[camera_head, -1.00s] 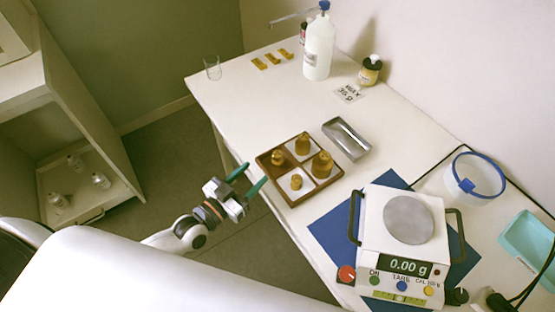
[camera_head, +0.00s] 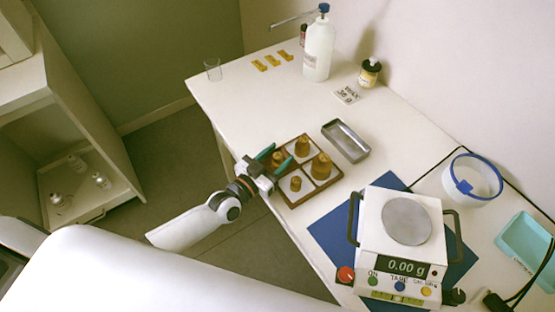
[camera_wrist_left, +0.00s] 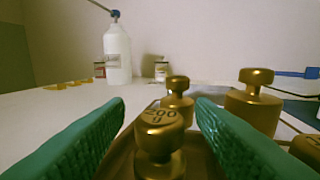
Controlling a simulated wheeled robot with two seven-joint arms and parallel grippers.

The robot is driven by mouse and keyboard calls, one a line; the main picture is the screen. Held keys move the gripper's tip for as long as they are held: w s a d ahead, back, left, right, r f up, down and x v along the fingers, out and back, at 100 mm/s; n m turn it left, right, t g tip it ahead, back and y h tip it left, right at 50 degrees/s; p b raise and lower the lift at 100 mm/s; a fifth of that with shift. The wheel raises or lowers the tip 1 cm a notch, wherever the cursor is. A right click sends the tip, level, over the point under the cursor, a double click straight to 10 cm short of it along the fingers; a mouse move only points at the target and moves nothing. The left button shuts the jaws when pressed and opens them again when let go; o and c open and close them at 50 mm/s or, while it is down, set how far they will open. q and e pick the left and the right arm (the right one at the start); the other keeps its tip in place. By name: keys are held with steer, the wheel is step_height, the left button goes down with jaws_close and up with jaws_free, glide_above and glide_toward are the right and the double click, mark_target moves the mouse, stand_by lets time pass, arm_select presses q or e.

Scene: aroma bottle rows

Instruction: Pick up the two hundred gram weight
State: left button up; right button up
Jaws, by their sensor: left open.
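The two hundred gram weight (camera_wrist_left: 160,145) is a brass knobbed weight marked "200 g". In the left wrist view it stands upright between the two green fingers of my left gripper (camera_wrist_left: 160,130), which are open on either side of it. In the head view the same weight (camera_head: 277,160) stands in the upper left compartment of the brown tray (camera_head: 312,196). There my left gripper (camera_head: 273,160) reaches over the tray's left edge, with its fingertips around the weight. I cannot tell whether a finger touches it. My right gripper is not in view.
Other brass weights stand close by in the tray: one behind (camera_head: 302,147), a big one at right (camera_head: 321,166) and a small one in front (camera_head: 295,184). A metal dish (camera_head: 346,141) lies beyond the tray. A balance reading 0.00 g (camera_head: 405,225) stands right on a blue mat (camera_head: 330,231).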

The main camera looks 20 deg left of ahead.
arm_select(q)
jaws_close()
